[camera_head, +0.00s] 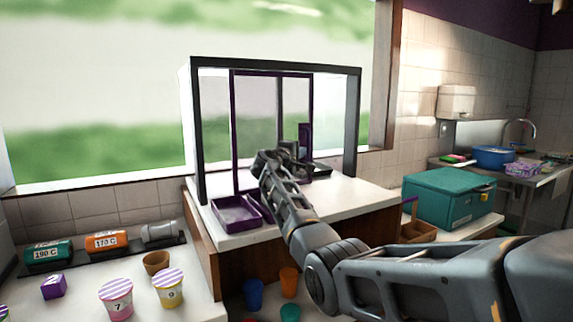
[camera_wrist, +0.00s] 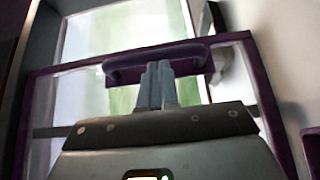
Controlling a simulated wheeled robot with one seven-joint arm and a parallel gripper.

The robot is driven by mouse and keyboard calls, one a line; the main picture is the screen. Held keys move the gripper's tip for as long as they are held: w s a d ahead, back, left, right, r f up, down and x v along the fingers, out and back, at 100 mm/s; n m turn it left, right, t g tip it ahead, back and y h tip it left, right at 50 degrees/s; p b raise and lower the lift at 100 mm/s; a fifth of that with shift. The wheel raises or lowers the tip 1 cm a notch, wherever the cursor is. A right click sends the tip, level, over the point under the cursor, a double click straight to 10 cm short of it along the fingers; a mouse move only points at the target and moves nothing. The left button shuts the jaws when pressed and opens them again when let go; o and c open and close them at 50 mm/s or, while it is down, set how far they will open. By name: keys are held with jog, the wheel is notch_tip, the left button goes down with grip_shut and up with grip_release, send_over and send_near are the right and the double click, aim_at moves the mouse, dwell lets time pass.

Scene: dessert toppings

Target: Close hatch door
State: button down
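The hatch is a dark-framed opening (camera_head: 199,135) on the white counter. Its purple-framed door (camera_head: 234,120) stands upright around the middle, with gaps to the outer posts on both sides. In the wrist view, the door's purple frame (camera_wrist: 80,64) spans the picture, with a purple bar handle (camera_wrist: 125,61). My gripper (camera_head: 275,160) is in front of the door's lower part in the head view. In the wrist view, my gripper's fingers (camera_wrist: 157,68) are together, tips at the handle's lower edge. Whether they touch the handle is unclear. Nothing shows held between them.
Purple trays (camera_head: 235,214) stand on the counter left of my arm. A teal box (camera_head: 450,197) stands to the right. Striped cups (camera_head: 116,297) and toppings dispensers (camera_head: 105,243) are at the lower left. A blue cup (camera_head: 253,294) and an orange cup (camera_head: 289,281) are below the counter.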

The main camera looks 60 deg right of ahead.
jog(key=s+d+b, duration=0.2)
jog(key=s+d, duration=0.3)
jog(key=d, duration=0.3)
jog(key=s+d+b, duration=0.3)
jog(key=s+d, duration=0.1)
jog(key=d, duration=0.3)
jog(key=shift+s+d, duration=0.35)
jog(key=shift+s+r, duration=0.1)
jog(key=w+a, duration=0.2)
jog(key=a, duration=1.1)
jog(key=shift+w+b, duration=0.3)
jog(key=shift+w, duration=0.1)
jog(key=shift+a, duration=0.1)
